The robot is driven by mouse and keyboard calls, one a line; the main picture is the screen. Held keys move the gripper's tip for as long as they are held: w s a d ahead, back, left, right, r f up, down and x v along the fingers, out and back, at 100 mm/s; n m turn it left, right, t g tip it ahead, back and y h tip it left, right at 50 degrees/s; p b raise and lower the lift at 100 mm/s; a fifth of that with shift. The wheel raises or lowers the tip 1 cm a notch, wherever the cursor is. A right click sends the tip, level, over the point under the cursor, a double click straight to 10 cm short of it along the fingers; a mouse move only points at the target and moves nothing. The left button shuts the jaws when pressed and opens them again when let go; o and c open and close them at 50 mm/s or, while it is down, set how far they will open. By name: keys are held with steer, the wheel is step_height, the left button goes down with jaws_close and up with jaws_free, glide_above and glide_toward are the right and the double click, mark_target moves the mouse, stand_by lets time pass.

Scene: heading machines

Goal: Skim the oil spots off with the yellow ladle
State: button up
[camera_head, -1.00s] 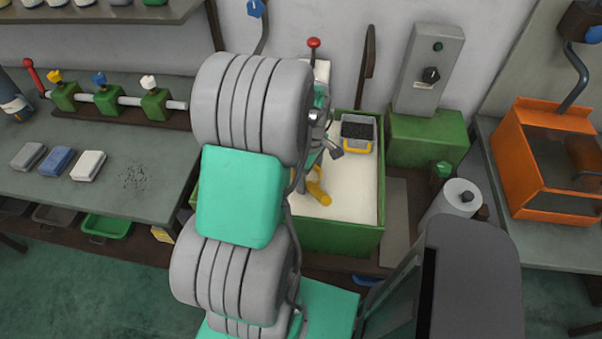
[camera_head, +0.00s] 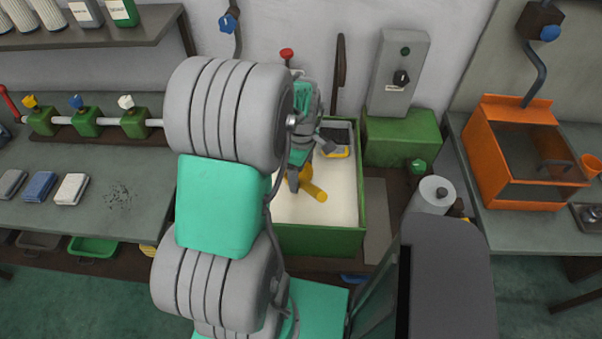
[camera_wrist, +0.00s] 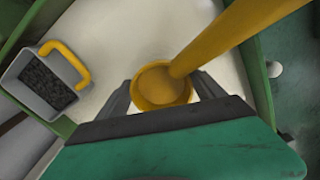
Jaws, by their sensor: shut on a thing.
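The yellow ladle (camera_head: 314,191) is over the cream-coloured liquid in the green tank (camera_head: 320,240). In the wrist view the ladle (camera_wrist: 225,42) shows a round cup between my fingers, with its thick handle running to the upper right. My gripper (camera_wrist: 161,88) is shut on the ladle, one finger on each side of the cup. In the head view my arm hides the tank's left part and much of the gripper. I cannot make out separate oil spots on the visible liquid. I cannot tell whether the ladle touches the liquid.
A grey box with a yellow handle and dark filling (camera_head: 337,136) sits at the tank's back right corner. A green block with a grey switch box (camera_head: 399,73) stands right of the tank.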

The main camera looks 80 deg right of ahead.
steer(key=shift+r+p, duration=2.2)
steer(key=shift+r, duration=1.25)
